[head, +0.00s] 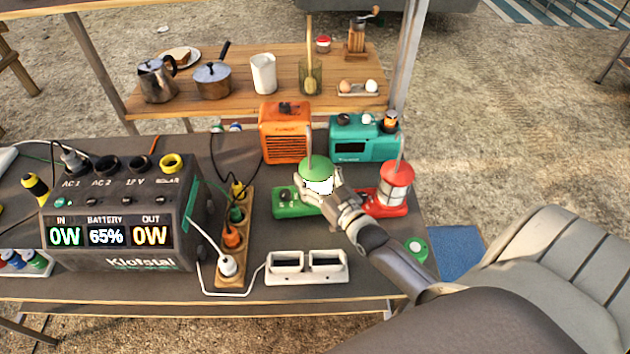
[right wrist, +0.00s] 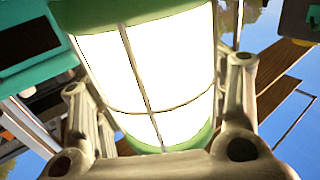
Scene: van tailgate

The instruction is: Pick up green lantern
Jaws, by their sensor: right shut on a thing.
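The green lantern (head: 315,170) stands on the table right of centre in the head view, with a green domed top, a lit white body and a green base (head: 292,203). My right gripper (head: 322,188) is shut on the lantern's body. In the right wrist view the glowing lantern (right wrist: 150,80) fills the middle, with the gripper's fingers (right wrist: 165,125) on both sides of it. The gripper hides part of the body and base in the head view. I cannot tell whether the base touches the table. My left gripper is not in view.
A red lantern (head: 396,185) stands close to the right of my gripper. An orange box (head: 285,135) and a teal device (head: 362,142) stand behind. A power station (head: 125,225), a power strip (head: 233,255) and a white double holder (head: 306,267) lie to the left and front.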

